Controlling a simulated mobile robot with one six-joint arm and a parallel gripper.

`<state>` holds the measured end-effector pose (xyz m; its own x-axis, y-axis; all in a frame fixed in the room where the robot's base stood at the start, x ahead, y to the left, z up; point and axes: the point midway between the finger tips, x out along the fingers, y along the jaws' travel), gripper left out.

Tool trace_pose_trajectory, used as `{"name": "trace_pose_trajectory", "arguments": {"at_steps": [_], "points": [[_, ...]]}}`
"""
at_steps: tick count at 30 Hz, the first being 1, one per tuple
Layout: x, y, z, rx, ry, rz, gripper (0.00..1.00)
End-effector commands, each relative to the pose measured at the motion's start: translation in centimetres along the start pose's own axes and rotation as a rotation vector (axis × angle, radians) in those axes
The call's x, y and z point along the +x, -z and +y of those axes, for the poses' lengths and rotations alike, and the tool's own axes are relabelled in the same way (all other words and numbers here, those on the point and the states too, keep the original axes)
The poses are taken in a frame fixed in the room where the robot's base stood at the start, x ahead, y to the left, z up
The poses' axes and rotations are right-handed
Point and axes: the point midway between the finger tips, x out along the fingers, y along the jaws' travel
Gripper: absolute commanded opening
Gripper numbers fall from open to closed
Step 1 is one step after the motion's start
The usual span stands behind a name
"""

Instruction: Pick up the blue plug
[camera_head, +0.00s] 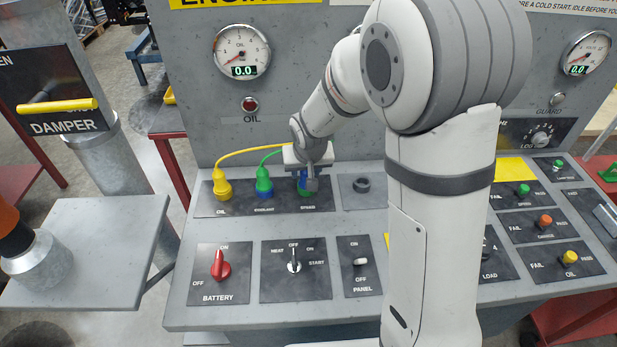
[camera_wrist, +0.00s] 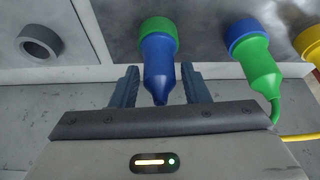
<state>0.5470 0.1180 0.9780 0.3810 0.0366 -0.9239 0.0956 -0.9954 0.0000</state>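The blue plug (camera_wrist: 158,60) sits in a green socket ring (camera_wrist: 158,27) on the grey panel, in the wrist view. My gripper (camera_wrist: 160,82) is open, with one finger on each side of the blue plug's narrow end. Gaps show between the fingers and the plug. In the head view, my gripper (camera_head: 311,183) is at the panel's third socket, and it hides most of the blue plug. The green socket ring (camera_head: 306,192) shows partly there.
A green plug (camera_head: 263,181) in a blue ring stands close beside, with a yellow plug (camera_head: 222,186) farther left. Their cables arch behind my gripper. An empty dark socket (camera_head: 361,184) lies to the right. Switches, including a red battery knob (camera_head: 220,265), are on the panel in front.

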Motion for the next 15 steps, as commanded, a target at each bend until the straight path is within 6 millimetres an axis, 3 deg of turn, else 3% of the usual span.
{"name": "trace_pose_trajectory", "arguments": {"at_steps": [13,15], "points": [[-0.02,0.00,0.07,0.001,0.000,0.000,0.05],[-0.03,0.02,0.08,0.001,-0.001,0.000,0.04]]}}
